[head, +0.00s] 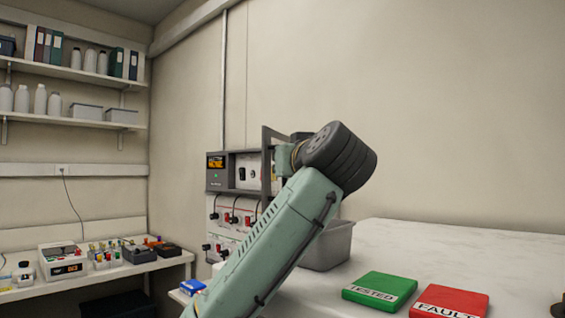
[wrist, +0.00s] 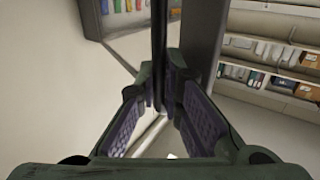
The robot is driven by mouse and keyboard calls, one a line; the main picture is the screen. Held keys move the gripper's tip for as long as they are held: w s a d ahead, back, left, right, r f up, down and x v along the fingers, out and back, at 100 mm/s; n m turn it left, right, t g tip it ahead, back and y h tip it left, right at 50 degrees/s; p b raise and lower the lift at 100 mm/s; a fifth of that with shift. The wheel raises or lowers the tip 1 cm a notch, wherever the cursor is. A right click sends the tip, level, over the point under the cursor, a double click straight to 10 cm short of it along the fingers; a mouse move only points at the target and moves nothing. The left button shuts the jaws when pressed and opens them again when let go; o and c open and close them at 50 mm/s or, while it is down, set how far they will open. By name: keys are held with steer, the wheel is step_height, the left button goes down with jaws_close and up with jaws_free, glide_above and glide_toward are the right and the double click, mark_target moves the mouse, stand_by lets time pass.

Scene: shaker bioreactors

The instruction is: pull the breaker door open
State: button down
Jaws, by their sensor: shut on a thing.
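The breaker cabinet (head: 218,184) is a grey box on the back wall with an orange-lit display and switches inside its open front. Its dark door (head: 266,152) stands out from the box at the right, seen nearly edge-on. My arm reaches up to it and hides my gripper in the head view. In the wrist view my gripper (wrist: 160,95) is shut on the door (wrist: 159,35), a thin dark upright edge between the two padded fingers. The exact contact spot is partly hidden by the fingers.
Below the cabinet are plugs and cables (head: 235,218). A grey bin (head: 328,248) stands on the white bench (head: 450,245), with a green TESTED block (head: 379,291) and a red FAULT block (head: 449,302) in front. Shelves (head: 75,73) and a side bench are at left.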

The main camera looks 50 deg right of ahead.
stand_by(0.3)
steer(key=c, duration=2)
jaws_free()
steer(key=v, duration=1.2)
